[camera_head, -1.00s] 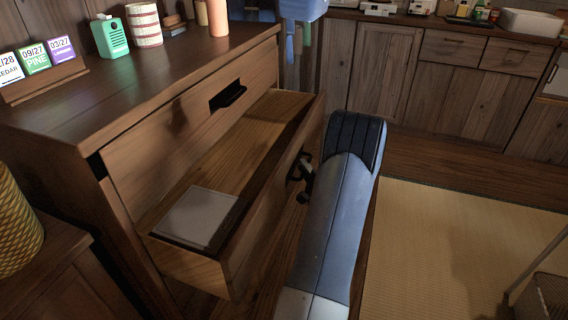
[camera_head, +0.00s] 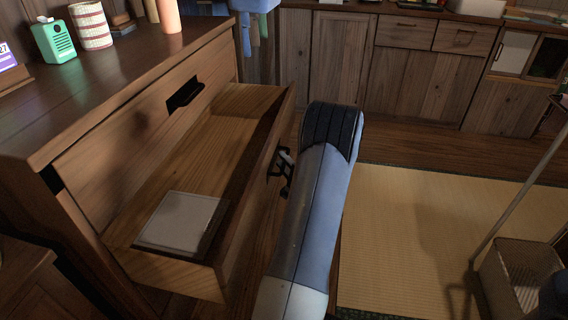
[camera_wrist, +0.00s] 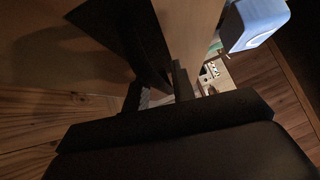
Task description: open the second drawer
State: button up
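The wooden cabinet (camera_head: 62,130) stands at the left in the head view. Its second drawer (camera_head: 232,250), below the shut top drawer, is pulled well out, so its inside shows. A flat pale item (camera_head: 180,222) lies inside near the front left. My gripper (camera_head: 281,172) is at the outer face of this drawer's front, where its dark handle would be. My arm partly hides this spot. In the wrist view the dark fingers (camera_wrist: 160,88) are close to the wooden drawer front (camera_wrist: 190,28). Shadow hides whether they close on the handle.
The top drawer's dark handle (camera_head: 185,94) is above the open drawer. A green radio (camera_head: 53,40) and a striped canister (camera_head: 90,26) stand on the cabinet. Tatami (camera_head: 410,245) lies open to the right, with a basket (camera_head: 520,275) at its right. Counters (camera_head: 420,90) line the back.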

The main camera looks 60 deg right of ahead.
jog(key=shift+o, duration=0.6)
jog(key=p+v, duration=0.2)
jog(key=v, duration=0.8)
jog(key=shift+s+a, duration=0.15)
jog(key=shift+s, duration=0.2)
jog(key=shift+f, duration=0.1)
jog(key=b+x, duration=0.2)
jog(key=x, duration=0.9)
jog(key=shift+w+a, duration=0.1)
